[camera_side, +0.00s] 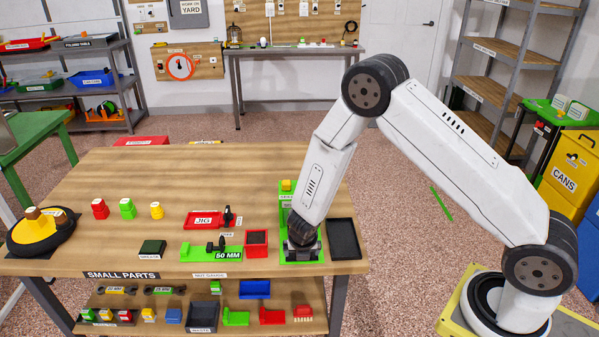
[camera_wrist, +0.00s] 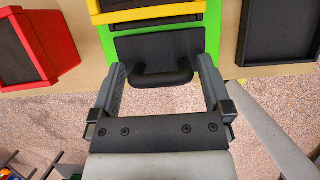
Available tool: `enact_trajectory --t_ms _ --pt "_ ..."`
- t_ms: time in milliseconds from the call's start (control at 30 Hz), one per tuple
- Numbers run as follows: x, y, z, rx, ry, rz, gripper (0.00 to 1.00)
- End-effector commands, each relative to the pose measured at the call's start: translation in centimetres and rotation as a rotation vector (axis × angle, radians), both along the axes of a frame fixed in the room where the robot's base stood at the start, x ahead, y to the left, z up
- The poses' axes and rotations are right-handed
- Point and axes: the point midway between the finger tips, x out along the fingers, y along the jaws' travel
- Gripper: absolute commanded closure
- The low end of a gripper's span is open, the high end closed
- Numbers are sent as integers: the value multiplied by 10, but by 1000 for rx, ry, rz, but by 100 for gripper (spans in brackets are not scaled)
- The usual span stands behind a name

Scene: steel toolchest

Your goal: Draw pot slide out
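The slide's black bar handle (camera_wrist: 162,78) stands out from a dark plate (camera_wrist: 135,46) in the wrist view. Behind it is a yellow-edged part (camera_wrist: 150,14) on a green base (camera_wrist: 107,42). My gripper (camera_wrist: 162,68) is open, with one finger on each side of the handle and a gap at both ends. In the side view my gripper (camera_side: 302,243) is low over the front of the green base (camera_side: 286,257), near the bench's front edge. My arm hides most of the slide there. A yellow block (camera_side: 287,185) shows at the far end.
A red bin (camera_side: 256,243) stands left of the base and a black tray (camera_side: 343,240) right of it. A green 50 MM fixture (camera_side: 205,253) and red JIG tray (camera_side: 203,220) lie further left. Open floor lies beyond the bench's front edge.

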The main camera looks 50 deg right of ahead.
Motion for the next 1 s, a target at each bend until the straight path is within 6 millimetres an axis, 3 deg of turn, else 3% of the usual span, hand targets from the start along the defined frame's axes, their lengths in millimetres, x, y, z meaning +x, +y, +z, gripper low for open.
enact_trajectory --t_ms 467,1000 --pt "-2 2 8 -1 -1 0 0" --pt "-16 17 58 0 -2 -1 0"
